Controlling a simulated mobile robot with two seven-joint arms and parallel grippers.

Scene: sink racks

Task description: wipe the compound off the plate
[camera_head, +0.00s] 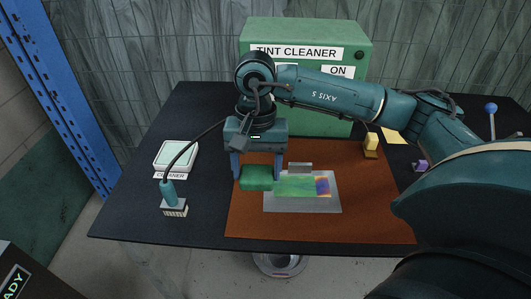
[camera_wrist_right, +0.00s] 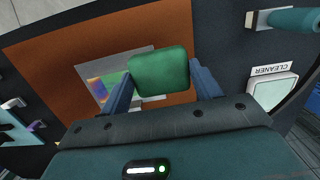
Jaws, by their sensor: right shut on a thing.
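My right gripper (camera_head: 257,172) is shut on a green block-like pad (camera_head: 257,180), gripped between its two blue fingers. The pad also shows in the right wrist view (camera_wrist_right: 158,72). The grey plate (camera_head: 300,206) lies on the brown mat. A film of compound (camera_head: 297,186) covers much of its face, green over most of it and turning yellow, orange and purple at the right end. The pad is at the plate's left end and hides part of it. I cannot tell whether it touches the plate. My left gripper is not in view.
The brown mat (camera_head: 380,215) lies on a dark table. A green tint cleaner box (camera_head: 300,110) stands behind. Left are a cleaner tray (camera_head: 176,155) and a corded brush-like tool (camera_head: 172,200). A yellow block (camera_head: 371,143) and small purple piece (camera_head: 420,166) are right.

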